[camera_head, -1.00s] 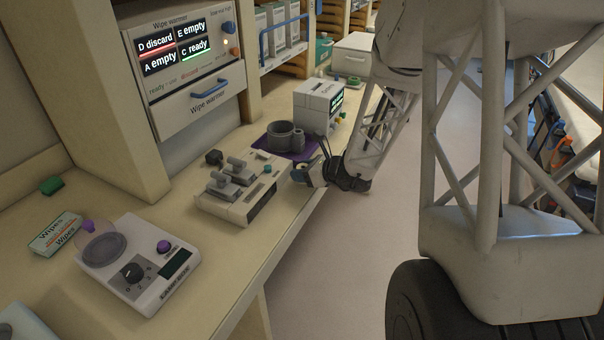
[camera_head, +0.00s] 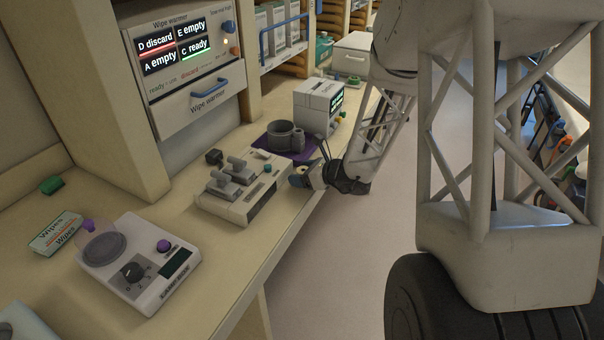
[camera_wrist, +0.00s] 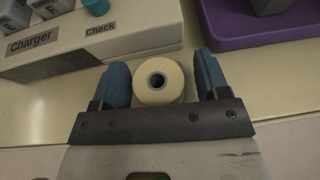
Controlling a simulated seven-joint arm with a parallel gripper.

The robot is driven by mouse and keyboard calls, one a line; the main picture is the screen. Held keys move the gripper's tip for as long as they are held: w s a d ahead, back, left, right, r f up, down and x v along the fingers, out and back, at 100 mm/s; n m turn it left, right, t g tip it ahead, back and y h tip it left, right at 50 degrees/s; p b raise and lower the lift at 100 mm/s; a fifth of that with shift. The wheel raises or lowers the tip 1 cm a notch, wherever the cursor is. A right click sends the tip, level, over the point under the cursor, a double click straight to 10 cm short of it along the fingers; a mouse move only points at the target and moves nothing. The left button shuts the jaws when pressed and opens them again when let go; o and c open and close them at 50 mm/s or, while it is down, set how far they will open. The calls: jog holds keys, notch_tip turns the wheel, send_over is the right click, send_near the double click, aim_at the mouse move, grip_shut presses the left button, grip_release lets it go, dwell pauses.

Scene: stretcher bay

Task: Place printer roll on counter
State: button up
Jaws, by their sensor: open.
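The printer roll (camera_wrist: 151,94), a cream cylinder with a dark hollow core, sits end-on between the two blue fingers of my gripper (camera_wrist: 160,88) in the wrist view. The roll appears to rest at the front of the counter (camera_wrist: 130,132), beside the charger. In the head view my gripper (camera_head: 308,174) is low at the counter's front edge, and its fingers mostly hide the roll.
The white charger (camera_head: 240,190) stands just left of my gripper. A purple mat (camera_head: 305,151) with a grey mug (camera_head: 284,136) and a white printer-like box (camera_head: 318,103) are behind it.

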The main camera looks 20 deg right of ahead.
jog(key=shift+r, duration=0.15)
jog(key=shift+s+d+r, duration=0.15)
jog(key=shift+s+d, duration=0.1)
jog(key=shift+d, duration=0.05)
jog(key=v, duration=1.1)
jog(key=shift+r, duration=0.15)
jog(key=shift+s+a, duration=0.1)
dwell(0.4)
jog(key=s+a+r+n+g+h, duration=0.1)
jog(key=s+a+r+n+g, duration=0.65)
jog(key=s+a+n, duration=0.6)
jog(key=s+r+n+h, duration=0.8)
jog(key=s+n, duration=0.5)
jog(key=n, duration=0.1)
jog(key=shift+s+d, duration=0.4)
jog(key=shift+d, duration=0.05)
